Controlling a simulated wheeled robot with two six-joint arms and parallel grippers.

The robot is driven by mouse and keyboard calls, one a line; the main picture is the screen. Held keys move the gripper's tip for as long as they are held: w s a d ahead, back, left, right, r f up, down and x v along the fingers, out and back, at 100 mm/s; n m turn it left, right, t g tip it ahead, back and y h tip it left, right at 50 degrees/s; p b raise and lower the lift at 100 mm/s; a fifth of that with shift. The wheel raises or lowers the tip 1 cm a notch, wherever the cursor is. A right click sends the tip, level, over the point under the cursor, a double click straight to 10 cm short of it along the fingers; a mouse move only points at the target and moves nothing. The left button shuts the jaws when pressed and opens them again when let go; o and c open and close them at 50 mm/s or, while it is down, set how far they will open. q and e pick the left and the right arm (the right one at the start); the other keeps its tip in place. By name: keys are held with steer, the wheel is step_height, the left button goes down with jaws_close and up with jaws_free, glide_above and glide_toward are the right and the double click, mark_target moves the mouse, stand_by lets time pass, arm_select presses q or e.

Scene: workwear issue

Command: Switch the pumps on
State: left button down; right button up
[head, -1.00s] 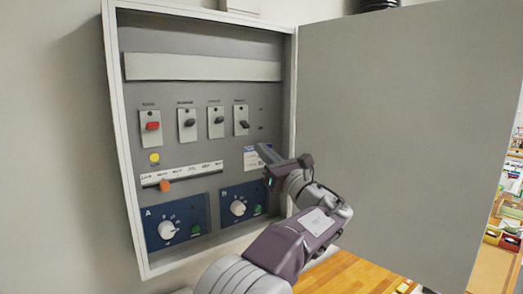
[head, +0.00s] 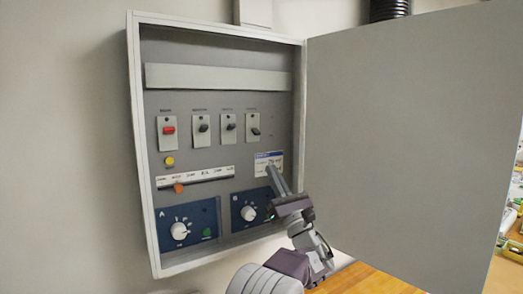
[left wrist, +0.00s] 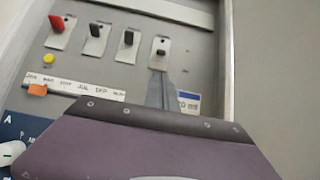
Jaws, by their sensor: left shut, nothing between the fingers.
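An open grey control cabinet (head: 140,150) hangs on the wall. Its upper row holds a red switch (head: 169,130) and three black switches, the rightmost (head: 255,132) with its lever low on its plate. In the left wrist view, that rightmost switch (left wrist: 161,52) is just beyond the fingertips. Below are a yellow lamp (head: 169,161), an orange slider (head: 178,188) and dials A (head: 180,231) and B (head: 249,214). My left gripper (head: 271,170) is shut and empty, its tips in front of the white-and-blue label (head: 263,160) below the rightmost switch. My right gripper is out of view.
The cabinet door (head: 400,140) stands wide open to the right, close beside my left arm. A scale strip (head: 205,175) runs above the slider. A wooden floor or surface (head: 365,280) and cluttered shelves show at lower right.

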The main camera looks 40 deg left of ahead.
mark_target(256, 132)
arm_select(q)
steer(key=p+x, duration=0.7)
steer(key=x, duration=0.2)
steer(key=shift+s+a+r, duration=0.1)
steer(key=shift+a+r, duration=0.05)
steer(key=shift+a, duration=0.25)
steer(key=shift+a+r+p, duration=0.15)
steer(key=shift+r+p, duration=0.1)
steer(key=shift+p, duration=0.05)
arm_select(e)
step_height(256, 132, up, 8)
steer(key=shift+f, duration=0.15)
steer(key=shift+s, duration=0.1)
arm_select(q)
steer(key=shift+f, duration=0.1)
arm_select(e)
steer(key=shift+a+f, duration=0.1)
